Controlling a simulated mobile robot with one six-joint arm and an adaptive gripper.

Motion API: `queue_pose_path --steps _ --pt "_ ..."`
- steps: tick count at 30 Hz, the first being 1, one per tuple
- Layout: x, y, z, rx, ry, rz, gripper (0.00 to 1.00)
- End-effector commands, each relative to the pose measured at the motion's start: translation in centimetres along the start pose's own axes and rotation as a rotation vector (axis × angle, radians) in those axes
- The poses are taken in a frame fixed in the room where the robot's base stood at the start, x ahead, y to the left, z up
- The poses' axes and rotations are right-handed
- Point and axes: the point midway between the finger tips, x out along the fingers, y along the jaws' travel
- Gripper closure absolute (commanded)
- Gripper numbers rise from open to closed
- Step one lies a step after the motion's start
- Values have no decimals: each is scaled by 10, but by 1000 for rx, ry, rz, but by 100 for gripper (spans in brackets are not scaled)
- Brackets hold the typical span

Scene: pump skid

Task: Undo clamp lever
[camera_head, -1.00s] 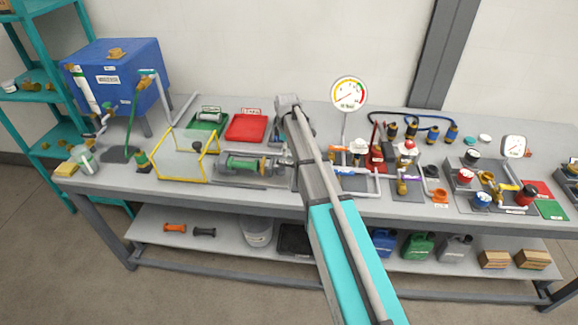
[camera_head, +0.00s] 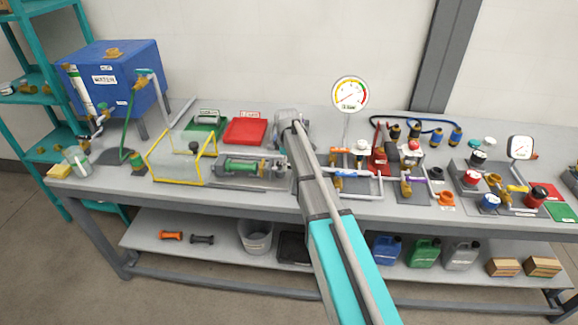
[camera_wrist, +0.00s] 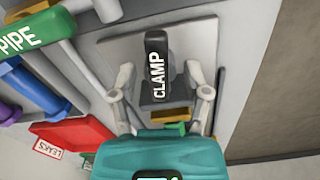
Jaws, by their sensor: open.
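The clamp lever (camera_wrist: 156,68) is black with a white CLAMP label. In the wrist view it stands over a grey plate (camera_wrist: 198,45), near the middle of the picture. My gripper (camera_wrist: 160,76) is open, with one grey finger on each side of the lever. A gap shows between each finger and the lever, and I cannot tell how deep the fingers reach. In the head view my arm crosses the bench, and I cannot make out the lever or the fingertips there.
In the wrist view a green PIPE label (camera_wrist: 30,30) is at upper left and a red tray (camera_wrist: 75,135) at lower left. In the head view a yellow-framed guard (camera_head: 180,158) and a green cylinder fixture (camera_head: 243,166) stand left of my arm. A pressure gauge (camera_head: 350,93) stands to its right.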

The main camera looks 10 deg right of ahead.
Motion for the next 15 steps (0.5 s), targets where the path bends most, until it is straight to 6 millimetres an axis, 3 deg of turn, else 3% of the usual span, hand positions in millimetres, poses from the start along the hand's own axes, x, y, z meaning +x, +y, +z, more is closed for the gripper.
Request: queue_pose_path --steps 10,15 --pt "1 0 0 0 0 0 39" --pt "1 0 0 0 0 0 70"
